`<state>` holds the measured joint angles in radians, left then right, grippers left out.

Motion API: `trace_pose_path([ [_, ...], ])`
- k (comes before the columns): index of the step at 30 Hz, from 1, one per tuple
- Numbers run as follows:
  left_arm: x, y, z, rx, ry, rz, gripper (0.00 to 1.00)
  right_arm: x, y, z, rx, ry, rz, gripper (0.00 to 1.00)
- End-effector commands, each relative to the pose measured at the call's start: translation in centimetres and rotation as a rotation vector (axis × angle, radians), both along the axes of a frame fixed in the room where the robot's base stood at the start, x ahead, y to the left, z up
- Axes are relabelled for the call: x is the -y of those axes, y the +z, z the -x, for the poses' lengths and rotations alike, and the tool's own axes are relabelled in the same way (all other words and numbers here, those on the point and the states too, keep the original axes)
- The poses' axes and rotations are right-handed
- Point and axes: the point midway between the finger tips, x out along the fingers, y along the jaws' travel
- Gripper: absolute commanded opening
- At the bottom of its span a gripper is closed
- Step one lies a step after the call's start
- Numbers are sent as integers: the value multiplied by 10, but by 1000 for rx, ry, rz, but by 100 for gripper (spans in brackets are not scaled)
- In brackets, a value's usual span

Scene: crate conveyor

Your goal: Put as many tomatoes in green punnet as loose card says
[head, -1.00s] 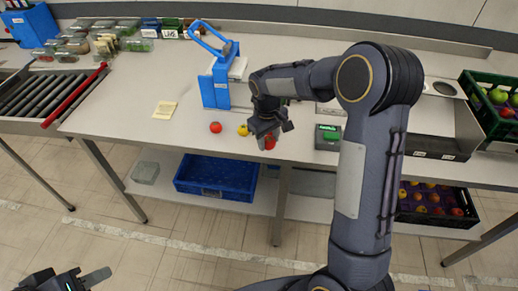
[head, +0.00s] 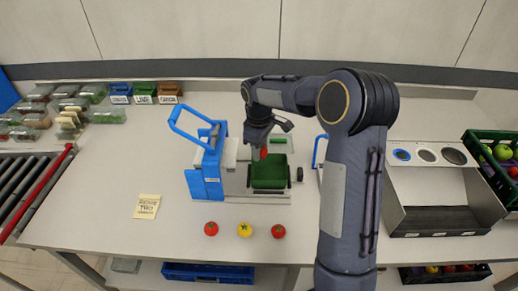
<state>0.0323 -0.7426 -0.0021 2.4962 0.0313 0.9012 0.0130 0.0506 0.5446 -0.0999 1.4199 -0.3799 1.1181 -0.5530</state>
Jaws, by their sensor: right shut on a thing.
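My right gripper (head: 262,147) is shut on a red tomato (head: 264,154), held above the back part of the green punnet (head: 268,184). The punnet sits in a grey holder beside a blue device with a lever handle (head: 205,180). Its floor looks bare where I can see it; the gripper hides part of its back. A red tomato (head: 211,228), a yellow tomato (head: 244,230) and another red tomato (head: 278,231) lie in a row near the table's front edge. The loose yellowish card (head: 147,206) lies left of them; its writing is too small to read. My left gripper is out of view.
Several filled punnets (head: 68,105) and three small labelled boxes (head: 145,92) stand at the back left. A roller conveyor (head: 20,185) is at the left. A metal stand with round openings (head: 428,172) and a fruit crate (head: 500,160) are at the right.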

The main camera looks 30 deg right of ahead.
Motion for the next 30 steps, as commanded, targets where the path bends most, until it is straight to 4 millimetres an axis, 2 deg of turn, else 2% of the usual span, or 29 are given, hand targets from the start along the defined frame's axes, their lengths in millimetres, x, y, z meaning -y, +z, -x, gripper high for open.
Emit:
trace_pose_path([
  [8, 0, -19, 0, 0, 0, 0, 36, 0, -24, 0, -2, 0, 0, 17],
  [21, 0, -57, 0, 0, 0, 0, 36, 0, -75, 1, -2, -1, 0, 17],
  [30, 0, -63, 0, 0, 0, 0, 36, 0, -85, 0, 0, -1, 0, 17],
])
